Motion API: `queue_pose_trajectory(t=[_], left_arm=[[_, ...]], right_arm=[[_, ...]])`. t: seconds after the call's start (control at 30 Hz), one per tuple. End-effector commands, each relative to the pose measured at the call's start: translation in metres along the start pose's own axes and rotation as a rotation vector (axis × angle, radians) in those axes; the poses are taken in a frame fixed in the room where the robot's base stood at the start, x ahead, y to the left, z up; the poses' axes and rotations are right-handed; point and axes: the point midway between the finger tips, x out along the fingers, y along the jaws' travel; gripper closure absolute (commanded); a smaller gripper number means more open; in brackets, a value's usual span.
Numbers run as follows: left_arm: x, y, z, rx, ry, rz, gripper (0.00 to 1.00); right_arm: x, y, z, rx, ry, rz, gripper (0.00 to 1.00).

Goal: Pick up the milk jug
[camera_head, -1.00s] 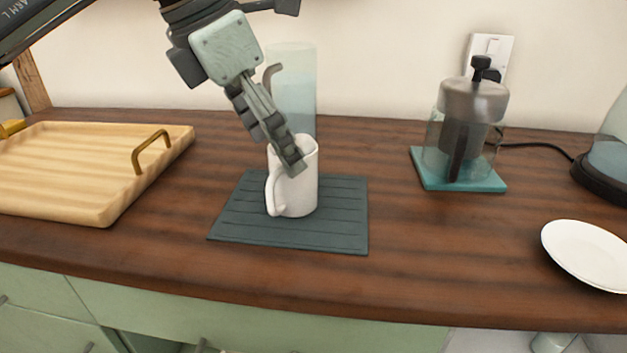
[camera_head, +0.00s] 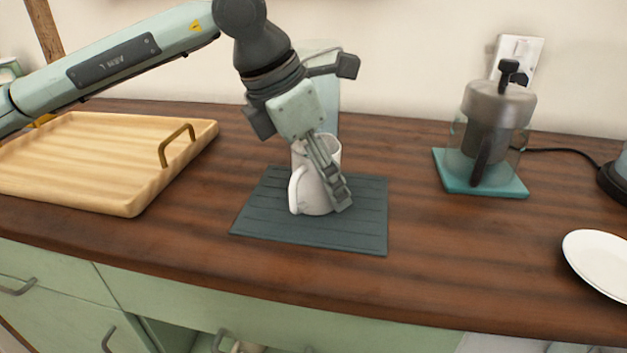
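The white milk jug (camera_head: 309,195) stands upright on a dark slatted mat (camera_head: 352,232), its handle toward the left front. My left gripper (camera_head: 338,194) reaches down over it from above. One finger lies across the right front side of the jug, its tip near the jug's lower part. The other finger is hidden, so I cannot tell whether the gripper is closed on the jug. My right gripper is not in view.
A clear glass vessel (camera_head: 328,62) stands close behind the jug. A wooden tray (camera_head: 100,160) with a brass handle is at left. A glass press (camera_head: 490,130) on a teal board (camera_head: 513,188) and a white plate (camera_head: 600,258) are at right. Counter between mat and plate is clear.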

Motion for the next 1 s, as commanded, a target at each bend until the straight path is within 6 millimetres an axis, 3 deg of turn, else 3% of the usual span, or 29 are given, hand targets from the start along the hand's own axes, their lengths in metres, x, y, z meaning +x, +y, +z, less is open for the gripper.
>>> queue_pose_trajectory(t=[0.03, 0.37, 1.0], left_arm=[[0.0, 0.0, 0.0, 0.0, 0.0, 0.0, 0.49], [-0.001, 0.0, 0.001, 0.0, -0.002, 0.0, 0.89], [-0.013, 0.0, 0.006, 0.0, -0.003, 0.002, 0.89]], right_arm=[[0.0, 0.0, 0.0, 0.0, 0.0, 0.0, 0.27], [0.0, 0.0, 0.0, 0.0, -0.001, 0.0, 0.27], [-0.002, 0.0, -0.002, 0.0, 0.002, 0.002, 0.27]])
